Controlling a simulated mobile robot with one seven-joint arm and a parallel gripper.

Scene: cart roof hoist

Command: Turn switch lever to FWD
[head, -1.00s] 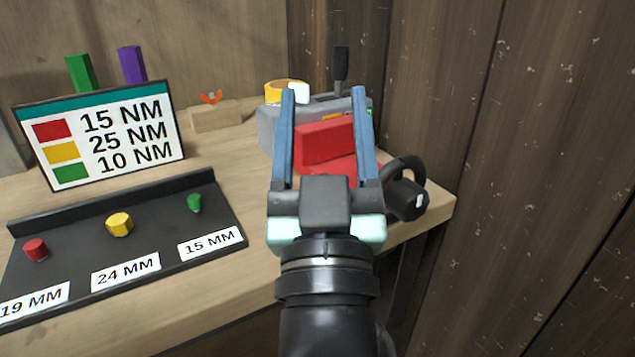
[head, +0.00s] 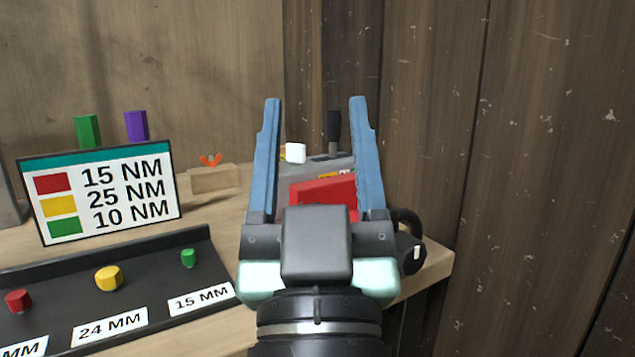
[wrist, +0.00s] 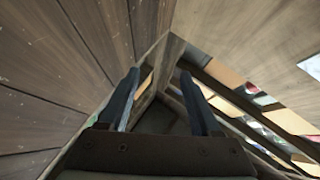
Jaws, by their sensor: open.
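The switch lever (head: 334,130) is a dark upright handle rising from a slot on top of a grey box (head: 338,162) at the back right of the bench. In the head view it shows between the two blue fingers of my gripper (head: 315,100), nearer the right one. The fingers are apart with nothing between them, and they appear nearer the camera than the lever. A small yellow and green label on the box is partly hidden by the right finger, and no FWD marking can be read. In the wrist view my gripper (wrist: 158,75) points at wooden walls, and the lever cannot be made out.
A red block (head: 322,190) sits in front of the grey box, with a white knob (head: 295,153) at left. A black cable loop (head: 410,240) is at right. A torque sign (head: 105,200) and a black socket tray (head: 150,300) stand left. The wooden wall (head: 440,130) is close on the right.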

